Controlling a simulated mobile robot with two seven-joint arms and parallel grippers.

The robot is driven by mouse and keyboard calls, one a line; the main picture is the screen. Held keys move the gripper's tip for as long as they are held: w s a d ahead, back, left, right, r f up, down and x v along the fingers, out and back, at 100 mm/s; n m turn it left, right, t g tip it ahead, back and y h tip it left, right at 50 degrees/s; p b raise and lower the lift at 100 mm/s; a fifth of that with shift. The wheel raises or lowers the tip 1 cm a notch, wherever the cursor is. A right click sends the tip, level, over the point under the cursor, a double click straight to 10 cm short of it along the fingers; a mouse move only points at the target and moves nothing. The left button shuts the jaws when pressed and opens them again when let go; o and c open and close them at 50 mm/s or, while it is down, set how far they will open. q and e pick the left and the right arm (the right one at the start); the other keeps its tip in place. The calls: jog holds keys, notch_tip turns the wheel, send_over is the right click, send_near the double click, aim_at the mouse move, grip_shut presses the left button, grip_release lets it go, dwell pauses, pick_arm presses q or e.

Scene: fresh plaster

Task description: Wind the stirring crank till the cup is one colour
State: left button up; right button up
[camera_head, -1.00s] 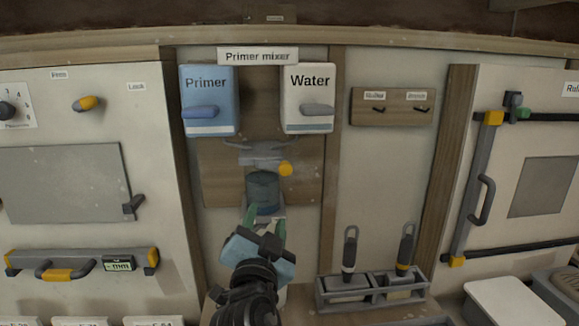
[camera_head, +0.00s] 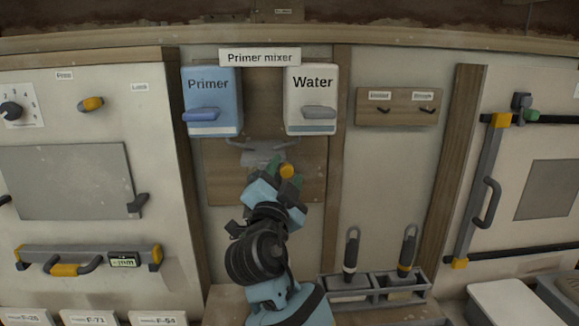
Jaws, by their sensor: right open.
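The primer mixer hangs on the wall panel. The crank's yellow knob (camera_head: 287,171) shows below the Water box, with part of the grey mixer bracket (camera_head: 256,150) to its left. My right gripper (camera_head: 283,176), with green fingertips, is open at the knob, one finger on either side of it in the picture. I cannot tell whether the fingers touch it. The cup is hidden behind my right gripper and arm, so its colour cannot be seen. My left gripper is not in view.
Above the crank hang the blue Primer box (camera_head: 211,100) and the white Water box (camera_head: 311,98), each with a lever. A tool holder (camera_head: 373,287) with two handled tools stands low on the right. A small hook board (camera_head: 396,106) hangs at right.

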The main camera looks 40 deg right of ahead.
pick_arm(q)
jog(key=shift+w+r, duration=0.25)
pick_arm(e)
jog(key=shift+w+d+r, duration=0.15)
jog(key=shift+w+d, duration=0.3)
jog(key=shift+d, duration=0.05)
jog(key=c, duration=1)
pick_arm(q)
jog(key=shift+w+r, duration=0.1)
pick_arm(e)
jog(key=shift+n, duration=0.3)
